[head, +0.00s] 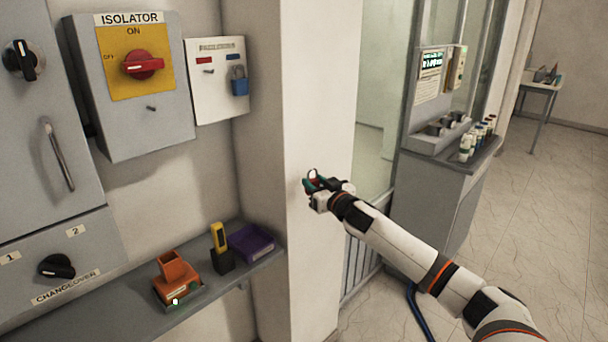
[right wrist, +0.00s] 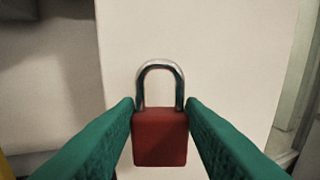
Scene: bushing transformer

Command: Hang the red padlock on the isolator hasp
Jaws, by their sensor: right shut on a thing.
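The red padlock (right wrist: 160,138) is held between the green fingers of my right gripper (right wrist: 161,122), its silver shackle pointing up in the right wrist view. In the head view my right gripper (head: 318,188) is in front of the white pillar, well to the right of the isolator. The padlock shows there only as a small patch of red and a shackle loop. The isolator box (head: 150,125) has a yellow plate and a red rotary handle (head: 143,65). A small peg-like hasp (head: 152,108) sticks out below the plate. My left gripper is not in view.
A white padlock board (head: 217,100) beside the isolator holds a blue padlock (head: 239,84) and an empty peg. A grey shelf (head: 100,322) below carries an orange holder (head: 177,281), a yellow device (head: 219,238) and a purple tray (head: 251,244). The white pillar (head: 295,120) juts out.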

